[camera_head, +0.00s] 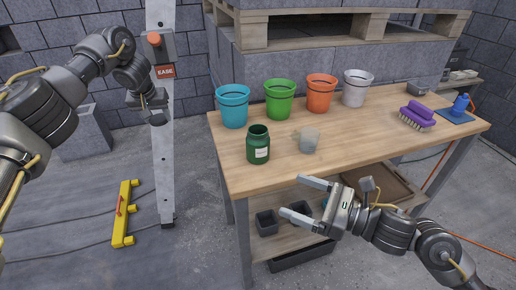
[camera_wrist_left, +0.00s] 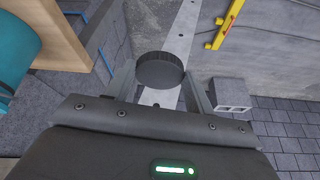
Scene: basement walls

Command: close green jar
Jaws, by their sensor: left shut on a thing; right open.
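The green jar (camera_head: 258,148) stands upright on the wooden table near its front left edge, with its mouth open and a white label on its side. My left gripper (camera_head: 155,106) is left of the table, in front of a pale post, and apart from the jar. It is shut on a dark round lid (camera_wrist_left: 160,71), which sits between its fingers in the left wrist view; the lid shows small and grey in the head view (camera_head: 158,118). My right gripper (camera_head: 291,196) is open and empty in front of the table's front edge, its fingers pointing left.
Blue (camera_head: 233,108), green (camera_head: 279,103), orange (camera_head: 320,97) and pale (camera_head: 355,91) buckets line the table's (camera_head: 370,135) back. A small grey object (camera_head: 309,142) stands right of the jar. A yellow level (camera_head: 124,215) is on the floor.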

